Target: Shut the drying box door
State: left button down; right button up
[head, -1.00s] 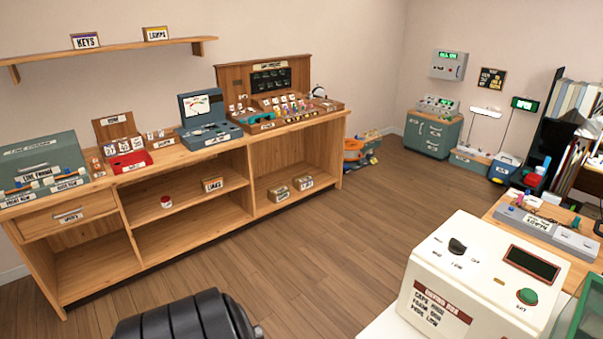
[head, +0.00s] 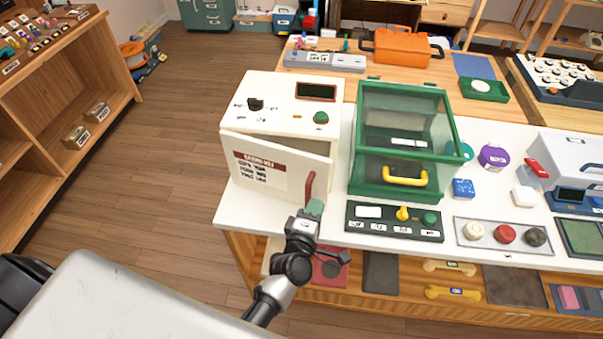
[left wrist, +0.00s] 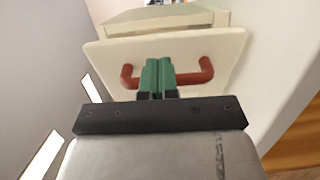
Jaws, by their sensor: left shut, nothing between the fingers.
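The white drying box (head: 275,105) stands at the left end of the white counter, with a dial, a dark display and a green button on top. Its door (head: 265,178) is ajar, its right side standing out from the box; it also shows in the left wrist view (left wrist: 215,47). The red handle (head: 309,187) is near the door's right edge and crosses the left wrist view (left wrist: 193,76). My left gripper (head: 314,208) is at the handle's lower end, green fingers shut and empty. In the left wrist view its fingertips overlap the middle of the handle; contact is unclear.
A green glass-sided case (head: 405,125) with a yellow handle stands close on the right of the box. A dark control panel (head: 385,228) lies at the counter's front edge. Wooden shelves (head: 60,110) stand at the left, with open floor between.

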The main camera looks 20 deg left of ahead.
pick_arm(q)
jog(key=s+a+f+n+g+h+b, duration=0.1)
jog(key=s+a+n+g+h+b, duration=0.35)
jog(key=a+n+h+b, duration=0.5)
jog(key=s+a+f+n+g+h+b, duration=0.2)
jog(key=s+a+n+g+h+b, duration=0.3)
jog(key=n+b, duration=0.8)
jog(key=shift+n+t+h, duration=0.25)
jog(key=shift+n+h, duration=0.3)
jog(key=shift+n, duration=0.3)
jog(key=p+x, duration=0.1)
jog(key=x, duration=0.2)
jog(key=w+p+x, duration=0.1)
jog(key=p+x, duration=0.1)
jog(key=x, duration=0.2)
jog(key=p+x, duration=0.1)
jog(key=x, duration=0.3)
jog(key=shift+w+a+r, duration=0.2)
jog(key=shift+w+r, duration=0.05)
jog(key=shift+r, duration=0.05)
jog(key=shift+w+d+f+p, duration=0.15)
jog(key=shift+w+p, duration=0.15)
jog(key=shift+w, duration=0.35)
